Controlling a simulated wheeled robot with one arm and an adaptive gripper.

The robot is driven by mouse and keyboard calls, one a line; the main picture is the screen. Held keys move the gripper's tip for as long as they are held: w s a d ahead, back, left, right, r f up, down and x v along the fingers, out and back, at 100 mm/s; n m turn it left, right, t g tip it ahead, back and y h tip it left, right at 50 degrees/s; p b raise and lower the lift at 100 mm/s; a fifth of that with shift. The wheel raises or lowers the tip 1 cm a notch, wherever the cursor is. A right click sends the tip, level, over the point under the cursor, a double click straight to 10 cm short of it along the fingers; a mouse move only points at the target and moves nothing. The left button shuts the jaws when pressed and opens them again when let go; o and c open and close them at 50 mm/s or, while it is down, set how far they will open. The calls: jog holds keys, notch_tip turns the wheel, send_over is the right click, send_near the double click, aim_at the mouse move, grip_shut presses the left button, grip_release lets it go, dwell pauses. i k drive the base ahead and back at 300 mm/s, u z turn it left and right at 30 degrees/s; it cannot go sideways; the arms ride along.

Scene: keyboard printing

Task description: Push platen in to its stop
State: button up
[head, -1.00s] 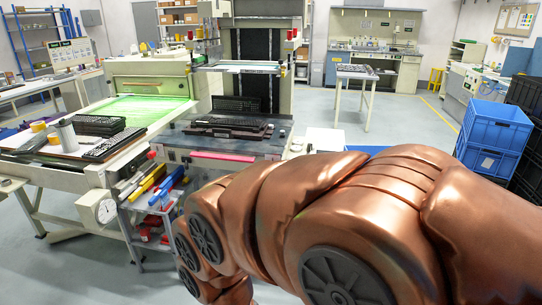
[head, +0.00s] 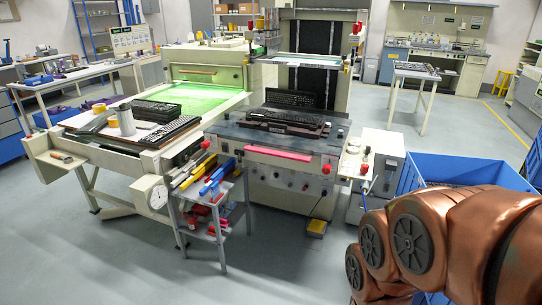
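The platen (head: 240,130) is the dark flat plate on the front of the printing machine in the middle of the head view. A black keyboard (head: 285,117) lies on it in a dark holder, and another dark keyboard shows just behind. A pink-red bar (head: 278,153) runs along the machine's front below the plate. The plate sticks out toward me from under the machine's upright frame. My copper-coloured arm fills the lower right of the view, apart from the machine. My gripper is not in view.
A side table (head: 62,146) with keyboards stands left of the machine. A small cart (head: 212,215) with coloured tools stands in front. A blue crate (head: 470,172) is at the right, partly behind my arm. A yellow pedal (head: 316,228) lies on the floor.

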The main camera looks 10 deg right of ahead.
aim_at(347, 152)
jog(key=k, duration=0.3)
jog(key=u, duration=0.95)
jog(key=i, duration=1.75)
jog(key=z, duration=0.75)
jog(key=i, duration=1)
jog(key=z, duration=0.85)
